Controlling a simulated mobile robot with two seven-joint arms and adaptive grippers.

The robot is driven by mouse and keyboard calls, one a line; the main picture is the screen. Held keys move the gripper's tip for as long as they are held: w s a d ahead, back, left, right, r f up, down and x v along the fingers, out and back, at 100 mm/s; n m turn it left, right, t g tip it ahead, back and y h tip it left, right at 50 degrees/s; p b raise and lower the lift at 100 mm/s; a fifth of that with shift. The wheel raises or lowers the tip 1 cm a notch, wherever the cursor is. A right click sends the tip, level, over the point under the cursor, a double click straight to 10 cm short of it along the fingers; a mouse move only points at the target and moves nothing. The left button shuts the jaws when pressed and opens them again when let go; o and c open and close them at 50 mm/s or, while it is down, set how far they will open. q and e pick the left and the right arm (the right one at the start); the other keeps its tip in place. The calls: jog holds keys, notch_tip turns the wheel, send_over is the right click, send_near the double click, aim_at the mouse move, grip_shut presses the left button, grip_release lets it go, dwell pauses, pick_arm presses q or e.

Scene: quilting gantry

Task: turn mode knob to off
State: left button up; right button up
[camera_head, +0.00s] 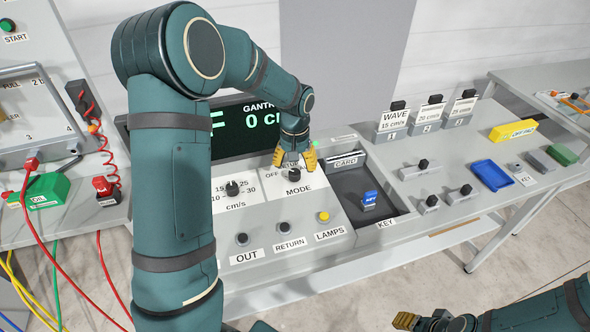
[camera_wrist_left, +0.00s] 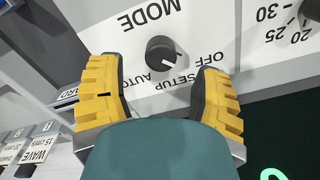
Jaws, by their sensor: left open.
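The mode knob (camera_head: 294,171) is a small black knob on a white plate marked MODE, partly hidden by my left gripper in the head view. In the left wrist view the black knob (camera_wrist_left: 163,51) shows whole, with OFF, SETUP and AUTO printed around it. Its white mark seems to point towards the SETUP lettering; the exact setting is hard to tell. My left gripper (camera_head: 295,158) is open above the knob. Its yellow fingers stand apart on either side of the knob, not visibly touching it. My right gripper (camera_head: 420,321) is at the bottom edge, far from the knob.
A cm/s knob (camera_head: 232,188) sits left of the mode plate, with OUT (camera_head: 242,239), RETURN (camera_head: 283,228) and yellow LAMPS (camera_head: 323,216) controls in front. The display (camera_head: 240,130) stands behind.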

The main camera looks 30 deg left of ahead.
aim_at(295, 170)
pick_arm(q)
notch_tip(295, 170, up, 9)
dwell(0.3)
jog(key=shift+f, duration=0.15)
dwell(0.3)
